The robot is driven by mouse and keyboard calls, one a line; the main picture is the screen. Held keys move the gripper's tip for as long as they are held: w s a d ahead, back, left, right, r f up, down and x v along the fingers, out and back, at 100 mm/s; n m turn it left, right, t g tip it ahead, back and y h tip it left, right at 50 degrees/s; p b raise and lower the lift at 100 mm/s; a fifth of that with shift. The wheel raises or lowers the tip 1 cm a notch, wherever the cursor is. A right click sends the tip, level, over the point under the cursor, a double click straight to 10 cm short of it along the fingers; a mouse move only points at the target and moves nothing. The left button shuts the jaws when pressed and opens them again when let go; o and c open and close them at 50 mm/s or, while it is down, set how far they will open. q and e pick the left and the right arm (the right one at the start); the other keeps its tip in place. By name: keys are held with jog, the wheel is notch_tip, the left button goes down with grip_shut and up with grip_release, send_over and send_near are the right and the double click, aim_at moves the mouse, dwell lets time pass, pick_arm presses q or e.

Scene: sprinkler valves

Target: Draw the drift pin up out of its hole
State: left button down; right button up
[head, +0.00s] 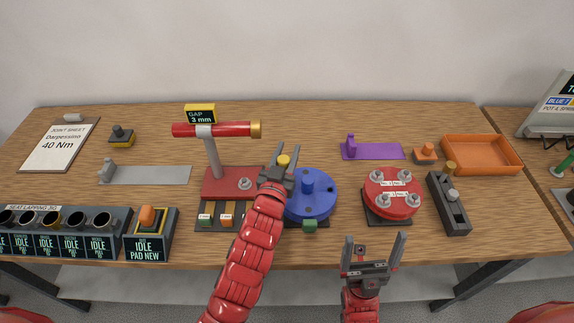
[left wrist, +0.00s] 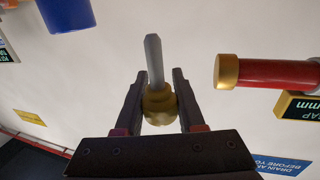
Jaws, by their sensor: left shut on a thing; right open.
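The drift pin has a yellow knob head (head: 283,160) and a plain grey shaft (left wrist: 154,60). My left gripper (head: 285,152) is shut on the head; in the left wrist view its two fingers (left wrist: 160,98) clasp the knob from both sides. That view is upside down, so the shaft hangs downward. Its whole length to the tip shows, free in the air. The blue round flange (head: 318,204) with its blue post is just right of the left gripper in the head view. I cannot tell where the hole is. My right gripper (head: 374,250) is open and empty at the table's front edge.
A red horizontal pipe (head: 225,130) with a brass end stands on a post over a red base (head: 222,180), close to the left gripper. A red bolted flange (head: 392,197), a grey slotted block (head: 450,205) and an orange tray (head: 451,140) are to the right.

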pick_arm(q)
jog(key=shift+r, duration=0.3)
jog(key=shift+r, duration=0.15)
jog(key=shift+r+p, duration=0.3)
jog(key=shift+r, duration=0.6)
jog(key=shift+r, duration=0.15)
notch_tip(320, 180, up, 7)
jog(key=p, duration=0.2)
jog(key=shift+r, duration=0.2)
dwell(0.9)
dwell(0.4)
